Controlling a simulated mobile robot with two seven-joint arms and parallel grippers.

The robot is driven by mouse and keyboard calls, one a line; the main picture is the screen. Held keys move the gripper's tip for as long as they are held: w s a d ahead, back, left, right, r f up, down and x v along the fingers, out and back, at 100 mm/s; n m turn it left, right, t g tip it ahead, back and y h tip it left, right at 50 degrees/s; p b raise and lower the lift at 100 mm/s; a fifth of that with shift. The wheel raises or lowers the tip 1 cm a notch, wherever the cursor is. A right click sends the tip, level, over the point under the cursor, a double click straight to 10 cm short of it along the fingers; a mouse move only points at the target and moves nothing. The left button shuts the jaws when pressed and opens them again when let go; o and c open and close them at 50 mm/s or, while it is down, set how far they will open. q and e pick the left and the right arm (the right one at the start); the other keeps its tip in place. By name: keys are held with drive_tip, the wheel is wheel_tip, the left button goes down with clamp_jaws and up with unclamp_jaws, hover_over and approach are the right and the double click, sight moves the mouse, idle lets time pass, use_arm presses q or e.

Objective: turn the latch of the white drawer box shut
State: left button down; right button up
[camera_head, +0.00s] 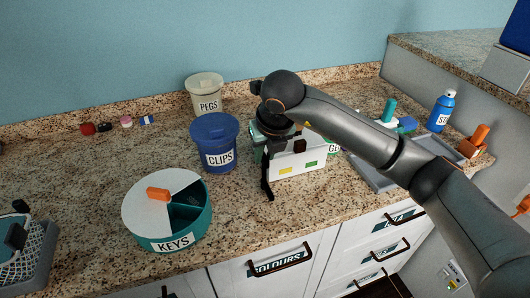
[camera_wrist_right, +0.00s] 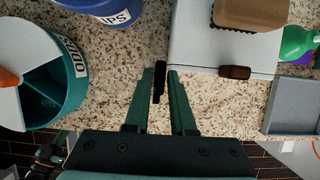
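The white drawer box (camera_head: 293,163) stands on the counter right of the clips tub, partly hidden behind my right arm. Small yellow and green patches mark its front. A dark brown latch (camera_head: 300,146) sits at its upper front. In the right wrist view the box's pale top (camera_wrist_right: 205,45) is at the upper right, with the latch (camera_wrist_right: 235,72) at its near edge. My right gripper (camera_head: 267,190) points down just left of the box's front.
The blue clips tub (camera_head: 214,145) and the round keys container (camera_head: 165,240) stand left of the box. A pegs tub (camera_head: 205,92) is behind. A grey tray (camera_head: 375,178) lies to the right. Bare counter lies in front of the box.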

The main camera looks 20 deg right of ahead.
clamp_jaws()
idle(0.3)
drive_tip(key=shift+d+f+n+y+b, duration=0.15)
drive_tip(key=shift+n+y+b, duration=0.45)
drive_tip(key=shift+n+b, duration=0.8)
drive_tip(key=shift+n+y+b, duration=0.3)
drive_tip(key=shift+n, duration=0.7)
drive_tip(key=n+y, duration=0.1)
drive_tip(key=n, duration=0.1)
drive_tip(key=shift+w+d+n+g+b, duration=0.1)
drive_tip(key=shift+n+g+b, duration=0.2)
drive_tip(key=shift+n+g, duration=0.1)
drive_tip(key=n, duration=0.1)
drive_tip(key=n+g, duration=0.1)
drive_tip(key=n, duration=0.1)
drive_tip(key=n+y, duration=0.1)
drive_tip(key=shift+w+r+g, duration=0.1)
drive_tip(key=shift+r+g, duration=0.15)
drive_tip(key=shift+g, duration=0.05)
drive_tip(key=n+g, duration=0.1)
drive_tip(key=n, duration=0.2)
drive_tip(key=n+g+p, duration=0.1)
drive_tip(key=n, duration=0.2)
drive_tip(key=shift+w+y, duration=0.15)
drive_tip(key=shift+y, duration=0.15)
drive_tip(key=shift+n, duration=0.3)
